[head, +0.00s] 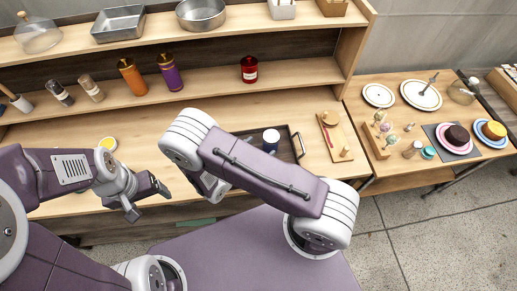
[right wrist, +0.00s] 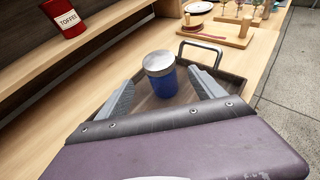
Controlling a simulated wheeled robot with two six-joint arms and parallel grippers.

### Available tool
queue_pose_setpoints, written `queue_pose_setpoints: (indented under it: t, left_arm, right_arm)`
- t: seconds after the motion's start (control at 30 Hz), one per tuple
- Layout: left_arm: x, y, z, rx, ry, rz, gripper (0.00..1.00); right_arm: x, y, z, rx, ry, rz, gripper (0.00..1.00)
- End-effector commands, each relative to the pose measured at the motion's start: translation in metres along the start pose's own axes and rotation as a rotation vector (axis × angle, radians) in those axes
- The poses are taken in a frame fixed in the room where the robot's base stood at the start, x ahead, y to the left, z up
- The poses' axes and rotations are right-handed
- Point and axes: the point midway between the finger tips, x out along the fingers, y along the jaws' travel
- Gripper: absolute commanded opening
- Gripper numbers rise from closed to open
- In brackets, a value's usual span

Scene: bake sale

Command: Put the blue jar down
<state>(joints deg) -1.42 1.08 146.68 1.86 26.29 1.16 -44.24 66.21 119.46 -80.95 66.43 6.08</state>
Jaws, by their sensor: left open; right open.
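The blue jar (right wrist: 161,76) has a pale silver lid and stands upright on the dark tray (right wrist: 233,83) in the right wrist view. In the head view the jar (head: 271,140) shows beyond my right arm, on the same tray (head: 291,150). My right gripper (right wrist: 168,88) is open, with one finger on each side of the jar; I cannot tell whether they touch it. In the head view my right arm hides most of this gripper. My left gripper (head: 148,197) is open and empty over the front of the counter, left of the tray.
A wooden board (head: 338,137) lies right of the tray. A red toffee tin (head: 249,69), an orange jar (head: 132,76) and a purple jar (head: 169,72) stand on the shelf behind. The side table (head: 385,172) holds plates and cakes.

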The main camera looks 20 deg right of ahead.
Motion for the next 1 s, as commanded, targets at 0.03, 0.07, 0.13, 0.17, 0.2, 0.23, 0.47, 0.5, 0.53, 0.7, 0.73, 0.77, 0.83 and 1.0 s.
queue_pose_setpoints:
  t: [0.03, 0.07, 0.13, 0.17, 0.2, 0.23, 0.47, 0.5, 0.53, 0.7, 0.73, 0.77, 0.83, 1.0]
  left_arm:
    - [0.000, 0.000, 0.000, 0.000, 0.000, 0.000, 0.79]
    - [0.000, 0.000, 0.000, 0.000, 0.000, 0.000, 0.79]
    - [0.000, 0.000, 0.000, 0.000, 0.000, 0.000, 0.79]
    - [0.000, 0.000, 0.000, 0.000, 0.000, 0.000, 0.79]
    - [-0.001, 0.000, 0.000, 0.000, 0.000, 0.000, 0.79]
    - [-0.001, 0.000, 0.000, 0.000, 0.000, 0.000, 0.79]
    - [0.000, 0.000, 0.000, 0.000, 0.000, 0.000, 0.79]
    - [0.000, 0.000, 0.000, 0.000, 0.000, 0.000, 0.79]
    - [0.000, 0.000, 0.000, 0.000, 0.000, 0.000, 0.79]
    - [0.000, 0.000, 0.000, 0.000, 0.000, 0.000, 0.79]
    - [0.000, 0.000, 0.000, 0.000, 0.000, 0.000, 0.79]
    - [0.000, 0.000, 0.000, 0.000, 0.000, 0.000, 0.79]
    - [0.000, 0.000, 0.000, 0.000, 0.000, 0.000, 0.79]
    - [0.000, 0.000, 0.000, 0.000, 0.000, 0.000, 0.79]
  right_arm:
    - [-0.001, 0.000, 0.000, 0.000, 0.000, 0.000, 0.78]
    - [-0.001, -0.001, 0.001, 0.002, 0.001, -0.003, 0.78]
    - [0.001, -0.008, 0.007, 0.038, 0.017, -0.047, 0.78]
    - [0.002, -0.016, 0.012, 0.075, 0.034, -0.090, 0.78]
    - [0.002, -0.031, 0.020, 0.145, 0.067, -0.172, 0.78]
    - [0.001, -0.045, 0.026, 0.215, 0.102, -0.249, 0.78]
    - [-0.061, -0.120, 0.043, 1.091, 0.492, -0.912, 0.78]
    - [-0.072, -0.117, 0.046, 1.258, 0.550, -0.988, 0.78]
    - [-0.078, -0.112, 0.050, 1.377, 0.589, -1.033, 0.78]
    - [-0.091, -0.089, 0.075, 1.846, 0.714, -1.152, 0.78]
    - [-0.091, -0.086, 0.078, 1.886, 0.723, -1.159, 0.78]
    - [-0.091, -0.085, 0.080, 1.915, 0.729, -1.163, 0.78]
    - [-0.091, -0.083, 0.082, 1.947, 0.735, -1.168, 0.78]
    - [-0.092, -0.083, 0.082, 1.945, 0.736, -1.169, 0.78]
